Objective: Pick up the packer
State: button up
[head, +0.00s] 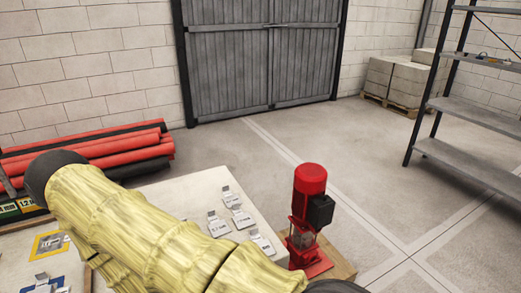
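Several small flat grey plates with printed labels, which may include the packer, lie on the pale tabletop (170,195). One plate is at the back (229,196), one in the middle (240,215), one to the left (218,223) and one nearer the front right (262,243). The labels are too small to read surely, so I cannot tell which plate is the packer. My yellow-sleeved arm crosses the front of the view and hides much of the table. My gripper is not in view.
A red pump (309,215) stands on a wooden base just right of the table. A yellow-edged marking (50,244) lies on the table at left. Red rolls (110,150) are stacked by the wall. A metal shelf (470,157) stands at right. The middle floor is clear.

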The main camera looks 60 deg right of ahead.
aim_at(265, 245)
jog(key=k, duration=0.4)
jog(key=z, duration=0.7)
